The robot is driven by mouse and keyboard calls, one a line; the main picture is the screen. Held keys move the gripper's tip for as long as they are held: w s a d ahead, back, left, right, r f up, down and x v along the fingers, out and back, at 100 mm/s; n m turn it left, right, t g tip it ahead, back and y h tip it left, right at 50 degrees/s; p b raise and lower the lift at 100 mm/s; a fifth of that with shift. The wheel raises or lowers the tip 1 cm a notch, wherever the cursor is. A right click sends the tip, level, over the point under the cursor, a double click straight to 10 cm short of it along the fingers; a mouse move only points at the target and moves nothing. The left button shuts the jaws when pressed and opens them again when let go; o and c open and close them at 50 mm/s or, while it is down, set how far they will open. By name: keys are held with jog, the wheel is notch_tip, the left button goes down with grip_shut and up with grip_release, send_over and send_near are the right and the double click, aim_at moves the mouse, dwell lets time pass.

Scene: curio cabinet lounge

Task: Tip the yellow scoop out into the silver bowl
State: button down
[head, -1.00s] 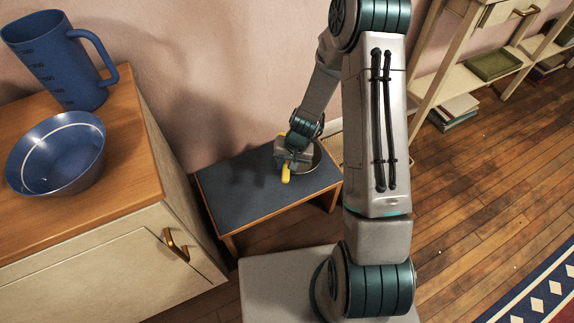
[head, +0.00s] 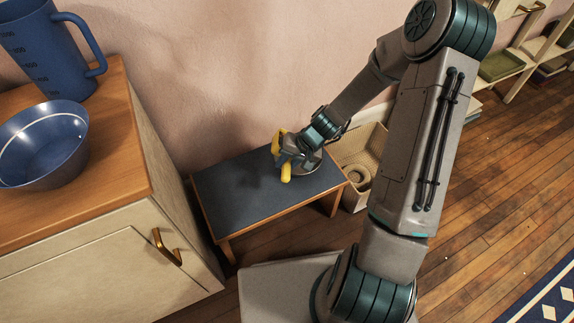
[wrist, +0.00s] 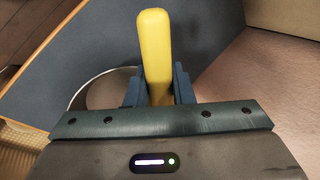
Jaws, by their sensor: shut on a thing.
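The yellow scoop (head: 286,172) is in my gripper (head: 287,160) above the blue-topped low table (head: 234,198). In the wrist view, the yellow handle (wrist: 155,50) stands between the two fingers of my gripper (wrist: 154,85), which are shut on it. In the head view, another yellow part of the scoop shows on the far side of the gripper. The silver bowl (head: 309,168) is on the table beneath and behind my gripper, which hides much of it. Its rim (wrist: 78,94) shows at the left of the wrist view. The scoop's contents are not visible.
A wooden-topped cabinet (head: 125,130) on the left carries a blue bowl (head: 42,150) and a blue measuring jug (head: 45,50). A wicker basket (head: 352,200) stands right of the table. The table's left part is bare. Shelves (head: 520,65) stand at the far right.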

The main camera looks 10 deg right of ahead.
jog(key=shift+d+r+t+y+b, duration=0.15)
jog(key=shift+r+t+y+b, duration=0.05)
jog(key=shift+y+b, duration=0.6)
jog(key=shift+d+r+t+y+b, duration=0.15)
jog(key=shift+t+y+b, duration=0.05)
jog(key=shift+y+b, duration=0.65)
jog(key=shift+d+r+t+y+b, duration=0.2)
jog(key=shift+y+b, duration=0.45)
jog(key=shift+y, duration=0.3)
jog(key=y, duration=0.1)
jog(key=y+b, duration=0.1)
jog(key=shift+s+d+r+t+y+b, duration=0.15)
jog(key=shift+d+r+t+y+b, duration=0.15)
jog(key=shift+t+y+b, duration=0.1)
jog(key=shift+s+d+r+y+b, duration=0.1)
jog(key=shift+d+r+y+b, duration=0.15)
jog(key=shift+y, duration=0.5)
jog(key=shift+d+r+y+b, duration=0.1)
jog(key=shift+y+b, duration=0.2)
jog(key=shift+y, duration=0.45)
